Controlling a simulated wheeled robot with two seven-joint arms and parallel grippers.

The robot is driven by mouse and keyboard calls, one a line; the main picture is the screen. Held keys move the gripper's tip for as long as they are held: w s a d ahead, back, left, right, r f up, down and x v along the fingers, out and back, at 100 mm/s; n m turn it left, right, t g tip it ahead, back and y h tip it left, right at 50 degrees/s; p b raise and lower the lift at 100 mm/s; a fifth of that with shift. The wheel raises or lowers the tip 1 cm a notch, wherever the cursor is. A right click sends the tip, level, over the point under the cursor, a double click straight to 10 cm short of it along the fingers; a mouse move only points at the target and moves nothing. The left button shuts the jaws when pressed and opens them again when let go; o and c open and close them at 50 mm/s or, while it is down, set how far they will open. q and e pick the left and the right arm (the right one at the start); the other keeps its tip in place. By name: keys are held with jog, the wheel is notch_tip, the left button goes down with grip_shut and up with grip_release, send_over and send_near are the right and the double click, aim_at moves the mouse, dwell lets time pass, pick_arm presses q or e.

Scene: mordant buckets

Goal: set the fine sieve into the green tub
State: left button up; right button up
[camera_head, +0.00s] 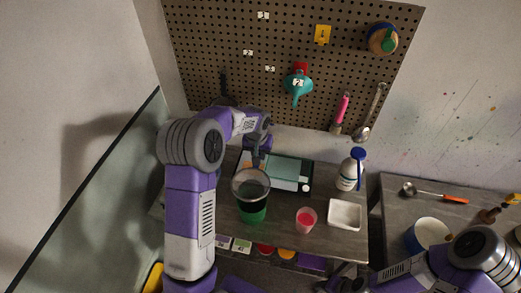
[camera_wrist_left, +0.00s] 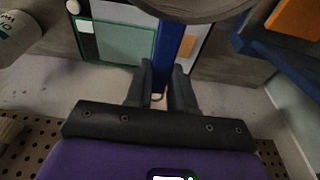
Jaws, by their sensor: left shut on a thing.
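The fine sieve (camera_head: 250,184) has a round pale rim and a dark mesh bowl. My left gripper (camera_head: 257,152) is shut on its blue handle, which shows between the fingers (camera_wrist_left: 159,88) in the left wrist view (camera_wrist_left: 176,42). The sieve is over the green tub (camera_head: 252,213), overlapping its top in the head view. The tub's mouth is mostly hidden, and I cannot tell whether sieve and tub touch. My right gripper (camera_head: 345,279) is low at the bottom edge, away from both; its fingers are unclear.
A scale-like flat device (camera_head: 290,172) lies behind the tub. A pink cup (camera_head: 306,219), a white tray (camera_head: 345,214) and a white bottle with a blue cap (camera_head: 350,170) stand to the right. A pegboard (camera_head: 240,60) rises behind. A blue-white bucket (camera_head: 428,234) is on the right-hand table.

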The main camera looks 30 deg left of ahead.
pick_arm(q)
notch_tip(320, 180, down, 8)
jog(key=b, duration=0.5)
jog(key=shift+b, duration=0.3)
jog(key=shift+w+f+b, duration=0.1)
jog(key=shift+f+b, duration=0.35)
dwell(1.3)
jog(key=o, duration=1)
jog(key=shift+r, duration=0.1)
jog(key=r, duration=0.3)
jog(key=s+r, duration=0.1)
jog(key=r, duration=0.3)
jog(key=shift+s+d+r, duration=0.15)
jog(key=shift+s+r, duration=0.05)
